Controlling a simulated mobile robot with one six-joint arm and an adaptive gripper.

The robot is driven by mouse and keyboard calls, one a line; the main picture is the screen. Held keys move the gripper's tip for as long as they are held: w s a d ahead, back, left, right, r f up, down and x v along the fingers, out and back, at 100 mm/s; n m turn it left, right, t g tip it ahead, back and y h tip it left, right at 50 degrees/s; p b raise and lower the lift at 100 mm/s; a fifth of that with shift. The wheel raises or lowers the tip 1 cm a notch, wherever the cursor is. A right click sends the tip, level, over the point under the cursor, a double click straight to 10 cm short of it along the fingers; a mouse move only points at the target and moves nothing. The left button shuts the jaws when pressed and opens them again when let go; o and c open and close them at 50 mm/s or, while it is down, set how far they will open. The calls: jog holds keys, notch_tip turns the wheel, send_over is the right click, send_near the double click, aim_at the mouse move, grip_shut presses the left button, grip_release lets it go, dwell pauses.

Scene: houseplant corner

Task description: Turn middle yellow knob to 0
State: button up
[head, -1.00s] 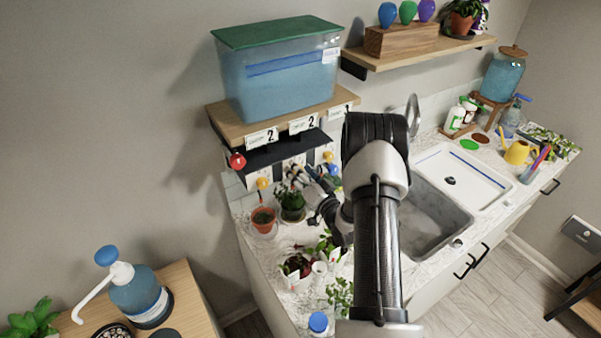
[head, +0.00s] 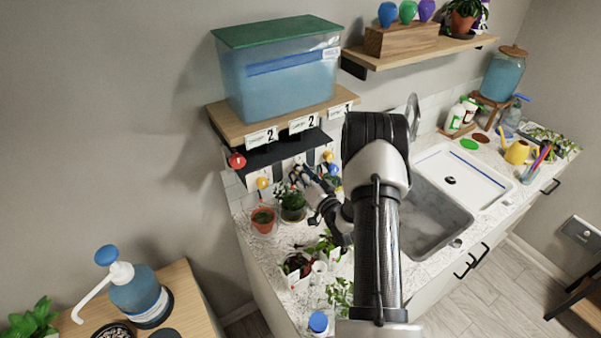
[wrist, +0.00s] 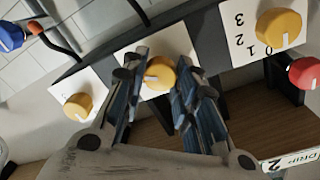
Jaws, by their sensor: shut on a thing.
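The middle yellow knob (wrist: 161,73) sits on a white dial card in the wrist view. My gripper (wrist: 160,82) is shut on it, one finger on each side. A pale pointer mark shows on the knob's lower left in that view; its card's numbers are hidden by the fingers. In the head view my gripper (head: 298,174) is at the panel under the shelf and covers the middle knob. Two other yellow knobs flank it in the wrist view, one at left (wrist: 78,107) and one at right (wrist: 279,28), the right one by printed numbers.
A red knob (wrist: 305,73) and a blue knob (wrist: 10,36) lie at the panel's ends. Potted plants (head: 292,205) stand on the counter below my gripper. The shelf (head: 240,126) with a blue water tank (head: 285,85) is above.

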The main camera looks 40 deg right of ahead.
jog(key=shift+b, duration=0.4)
jog(key=n+y+b, duration=0.1)
jog(key=n+b, duration=2.2)
jog(key=n, duration=0.1)
jog(key=shift+n, duration=0.3)
jog(key=o, duration=1.1)
jog(key=shift+f, duration=0.1)
